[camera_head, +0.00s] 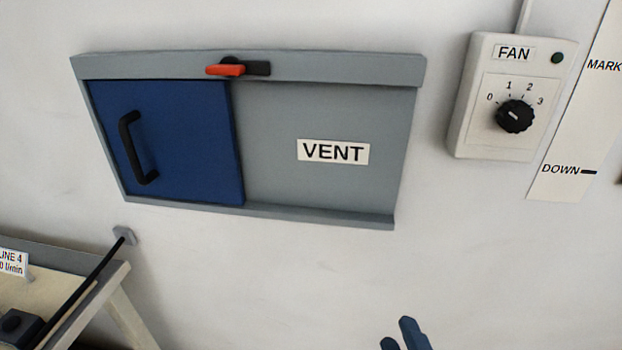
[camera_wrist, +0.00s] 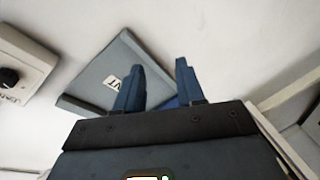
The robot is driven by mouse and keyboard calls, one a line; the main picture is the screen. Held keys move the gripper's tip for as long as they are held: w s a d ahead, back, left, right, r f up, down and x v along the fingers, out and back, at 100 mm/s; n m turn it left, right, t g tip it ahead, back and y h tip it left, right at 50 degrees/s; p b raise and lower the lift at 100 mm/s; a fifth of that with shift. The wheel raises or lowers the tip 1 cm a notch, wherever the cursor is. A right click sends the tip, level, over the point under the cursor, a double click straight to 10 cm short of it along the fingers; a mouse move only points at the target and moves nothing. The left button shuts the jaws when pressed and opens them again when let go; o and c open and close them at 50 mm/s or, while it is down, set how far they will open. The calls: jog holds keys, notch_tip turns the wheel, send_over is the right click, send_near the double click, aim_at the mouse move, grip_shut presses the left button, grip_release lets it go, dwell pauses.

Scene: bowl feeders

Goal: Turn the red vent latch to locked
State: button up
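The red vent latch (camera_head: 226,70) sits on the top rail of the grey vent frame (camera_head: 400,150) on the wall. Its red handle lies flat and points left, with a black part to its right. Below it is the blue sliding panel (camera_head: 190,140) with a black handle (camera_head: 136,148), at the left side of the frame. My gripper (camera_head: 402,335) shows only its blue fingertips at the bottom edge of the head view, well below the vent. In the wrist view my gripper (camera_wrist: 163,80) has its two fingers apart with nothing between them. The latch cannot be made out there.
A fan control box (camera_head: 510,97) with a black dial is on the wall at the right. A marked white strip (camera_head: 566,130) is beside it. A table (camera_head: 65,300) with a black cable stands at the lower left.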

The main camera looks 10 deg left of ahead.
jog(key=w+a+r+n, duration=0.2)
jog(key=w+a+r, duration=0.3)
jog(key=a, duration=0.1)
jog(key=t+h, duration=0.2)
jog(key=h, duration=0.2)
send_near(222, 72)
jog(key=w, duration=0.2)
jog(key=shift+n, duration=0.3)
jog(key=shift+w+d+p, duration=0.15)
jog(key=shift+w+p, duration=0.5)
jog(key=shift+w, duration=1.25)
jog(key=shift+w+d+p, duration=0.15)
jog(key=shift+w+p, duration=0.5)
jog(key=shift+w, duration=1.25)
jog(key=shift+c, duration=0.4)
grip_shut()
